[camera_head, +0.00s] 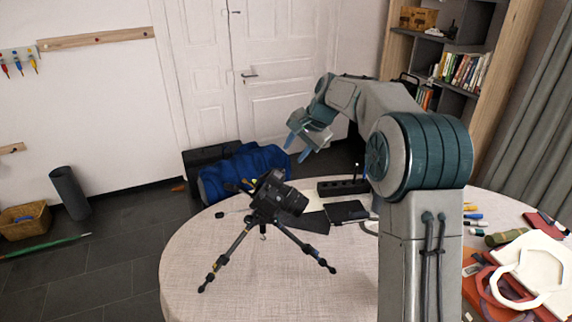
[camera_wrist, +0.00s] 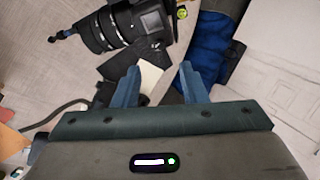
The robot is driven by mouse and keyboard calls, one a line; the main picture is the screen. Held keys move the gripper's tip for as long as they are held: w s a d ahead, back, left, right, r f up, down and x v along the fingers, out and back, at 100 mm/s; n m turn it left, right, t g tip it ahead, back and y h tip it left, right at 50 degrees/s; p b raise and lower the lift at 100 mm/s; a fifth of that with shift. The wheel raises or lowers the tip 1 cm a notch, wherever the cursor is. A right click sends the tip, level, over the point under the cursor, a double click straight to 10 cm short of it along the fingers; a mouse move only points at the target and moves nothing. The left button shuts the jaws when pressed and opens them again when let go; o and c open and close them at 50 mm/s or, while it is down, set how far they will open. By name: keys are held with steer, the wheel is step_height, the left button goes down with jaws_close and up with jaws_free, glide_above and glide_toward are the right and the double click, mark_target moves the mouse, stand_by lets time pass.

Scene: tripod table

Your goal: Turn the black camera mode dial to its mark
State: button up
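The black camera (camera_head: 278,196) sits on a small tripod (camera_head: 248,240) on the round table, with its lens toward the lower right. It also shows at the top of the wrist view (camera_wrist: 122,24), with its lens to the left and its body to the right. The mode dial is too small to tell apart; a small yellow-green round part (camera_wrist: 182,13) shows at the camera's right edge. My gripper (camera_head: 297,154) is above and a little right of the camera, apart from it. In the wrist view its two blue fingers (camera_wrist: 158,82) are spread, with nothing between them.
The round table (camera_head: 190,270) has free cloth at its front left. A blue bag (camera_head: 235,172) is beyond the table. Papers, markers and a white ring-shaped piece (camera_head: 497,290) crowd the right side.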

mark_target(282, 170)
steer(key=p+x, duration=0.1)
steer(key=x, duration=0.7)
steer(key=shift+w+f+p, duration=0.1)
steer(key=shift+f+p, duration=0.1)
steer(key=shift+p, duration=0.1)
